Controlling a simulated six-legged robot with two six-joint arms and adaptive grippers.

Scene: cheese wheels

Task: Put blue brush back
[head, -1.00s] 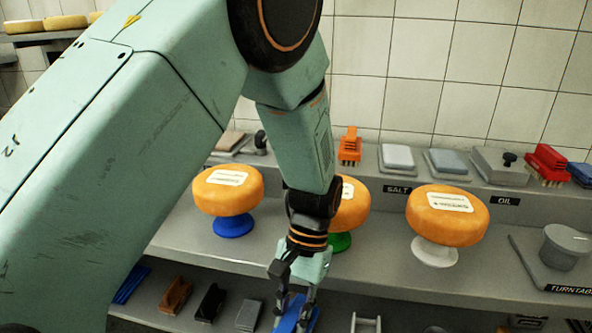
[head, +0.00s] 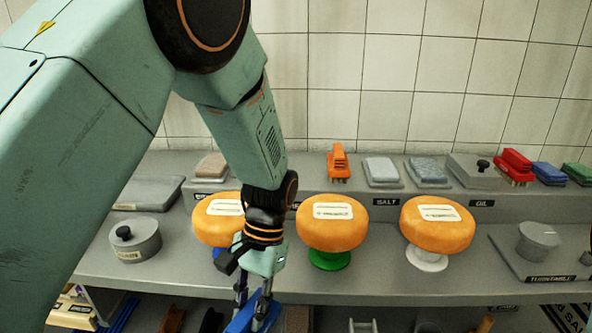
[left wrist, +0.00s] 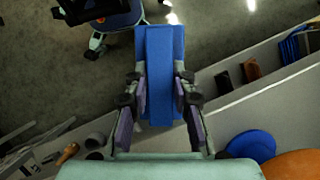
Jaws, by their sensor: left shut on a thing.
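My left gripper (head: 253,300) is shut on a long blue block, the blue brush (head: 262,316), in front of the lower shelf's front edge. The left wrist view shows the brush (left wrist: 163,75) between the two fingers (left wrist: 160,112), its long side pointing away from the palm. No bristles can be made out on it. Another blue brush (head: 550,173) sits on the upper ledge at the right, between a red brush (head: 515,166) and a green one (head: 577,173). My right gripper is not in view.
Three orange cheese wheels stand on the shelf: the left (head: 212,222) behind my arm, the middle (head: 332,224) on a green stand, the right (head: 437,226) on a white stand. A lidded grey pot (head: 135,240) is at left. A turntable (head: 537,240) is at right. Dark shelf space lies below.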

